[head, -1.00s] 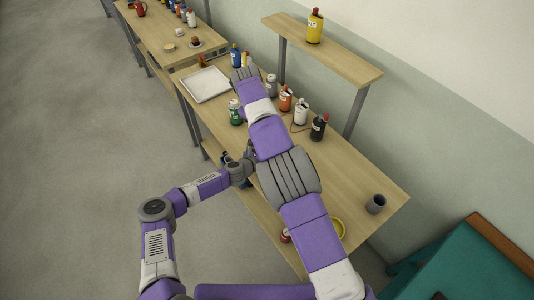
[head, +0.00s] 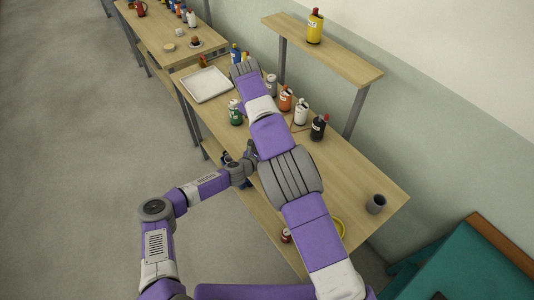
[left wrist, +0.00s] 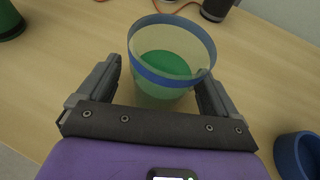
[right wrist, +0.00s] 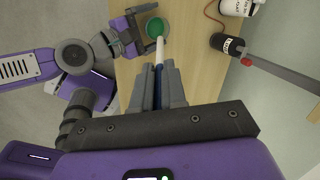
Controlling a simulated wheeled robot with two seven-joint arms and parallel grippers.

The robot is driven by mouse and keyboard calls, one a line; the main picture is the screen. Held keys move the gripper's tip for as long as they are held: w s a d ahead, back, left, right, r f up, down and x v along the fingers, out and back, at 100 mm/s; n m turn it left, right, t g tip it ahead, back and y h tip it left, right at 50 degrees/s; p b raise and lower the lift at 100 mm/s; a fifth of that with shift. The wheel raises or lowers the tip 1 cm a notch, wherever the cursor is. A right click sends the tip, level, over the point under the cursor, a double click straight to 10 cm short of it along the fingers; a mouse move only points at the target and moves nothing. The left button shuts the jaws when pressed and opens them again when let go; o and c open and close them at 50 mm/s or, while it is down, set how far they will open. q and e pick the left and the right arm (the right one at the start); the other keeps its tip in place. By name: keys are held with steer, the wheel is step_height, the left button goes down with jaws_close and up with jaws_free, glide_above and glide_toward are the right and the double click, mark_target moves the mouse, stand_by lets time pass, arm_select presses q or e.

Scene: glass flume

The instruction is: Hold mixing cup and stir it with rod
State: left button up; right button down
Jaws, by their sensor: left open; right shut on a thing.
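The mixing cup (left wrist: 172,85) is clear with a blue band and green liquid inside. In the left wrist view it stands upright on the bench between the fingers of my left gripper (left wrist: 158,72), which is open around it. In the right wrist view the cup (right wrist: 155,27) is at the top, beside my left gripper's fingers. My right gripper (right wrist: 160,85) is shut on the rod (right wrist: 160,52), whose pale end points toward the cup. No rod shows in the cup in the left wrist view. My right arm hides the cup and rod in the head view.
A green bottle (head: 235,112), orange bottle (head: 285,98), white bottle (head: 301,112) and black bottle (head: 318,127) stand on the bench. A white tray (head: 207,84) lies at the far end, a grey cup (head: 376,204) at the near right. A raised shelf (head: 330,55) runs along the wall.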

arm_select(q)
steer(key=v, duration=1.2)
